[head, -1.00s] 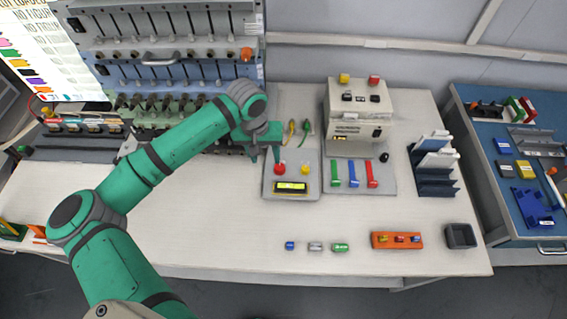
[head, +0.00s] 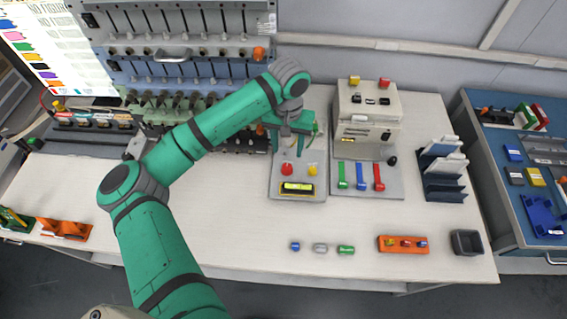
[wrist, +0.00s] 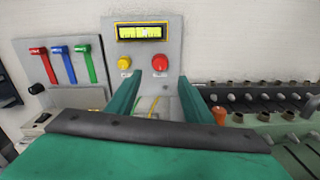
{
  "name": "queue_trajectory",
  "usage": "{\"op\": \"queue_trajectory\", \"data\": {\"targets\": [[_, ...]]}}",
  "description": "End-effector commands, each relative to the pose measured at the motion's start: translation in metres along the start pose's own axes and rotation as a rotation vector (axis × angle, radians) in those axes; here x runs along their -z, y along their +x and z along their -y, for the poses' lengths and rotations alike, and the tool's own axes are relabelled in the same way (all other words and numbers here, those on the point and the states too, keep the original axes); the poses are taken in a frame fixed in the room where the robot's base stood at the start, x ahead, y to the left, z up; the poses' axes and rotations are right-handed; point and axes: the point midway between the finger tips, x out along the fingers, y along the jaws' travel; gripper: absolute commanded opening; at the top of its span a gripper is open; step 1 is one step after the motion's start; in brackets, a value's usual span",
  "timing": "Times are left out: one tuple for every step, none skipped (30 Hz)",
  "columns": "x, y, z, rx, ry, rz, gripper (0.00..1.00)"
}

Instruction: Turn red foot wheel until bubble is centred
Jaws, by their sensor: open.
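The level is a grey plate (head: 317,213) on the bench with a yellow-green vial (head: 298,188) in a dark and yellow frame at its near end. A red foot wheel (head: 287,169) and a yellow one (head: 312,170) sit just beyond the vial. In the wrist view the red wheel (wrist: 160,63) is right of the yellow wheel (wrist: 124,63), with the vial (wrist: 141,31) above them. I cannot tell where the bubble lies. My gripper (head: 289,148) is open and empty over the plate's far end, apart from the red wheel. Its two fingers (wrist: 158,84) show in the wrist view.
A panel with green, blue and red levers (head: 361,177) adjoins the plate on the right, before a beige device (head: 368,115). Small cylinders (head: 320,247) and an orange holder (head: 403,244) lie near the front edge. A knobbed rack stands left.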

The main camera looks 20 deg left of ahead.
Motion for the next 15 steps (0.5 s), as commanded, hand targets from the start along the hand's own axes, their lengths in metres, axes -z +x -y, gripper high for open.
{"op": "queue_trajectory", "data": {"targets": [[-0.001, 0.007, 0.0, -0.002, -0.001, 0.002, 0.47], [-0.001, 0.012, 0.0, -0.002, -0.001, 0.002, 0.47], [-0.001, 0.018, -0.001, -0.003, -0.001, 0.002, 0.47], [-0.001, 0.023, -0.001, -0.002, 0.0, 0.002, 0.47], [-0.001, 0.029, 0.0, -0.002, 0.0, 0.002, 0.47], [-0.001, 0.037, -0.001, -0.003, 0.0, 0.003, 0.47], [-0.001, 0.042, -0.001, -0.003, 0.0, 0.002, 0.47], [-0.001, 0.047, -0.001, -0.002, 0.0, 0.001, 0.47], [-0.001, 0.054, -0.001, -0.002, -0.001, 0.002, 0.47], [-0.001, 0.06, -0.001, -0.002, -0.001, 0.003, 0.47], [-0.001, 0.065, -0.001, -0.002, 0.0, 0.002, 0.47], [0.0, 0.07, -0.001, -0.002, 0.0, 0.001, 0.47], [0.0, 0.074, -0.001, -0.002, 0.001, 0.0, 0.47], [0.0, 0.078, -0.001, -0.002, 0.001, 0.001, 0.47], [-0.001, 0.083, -0.001, -0.002, 0.001, 0.001, 0.47]]}}
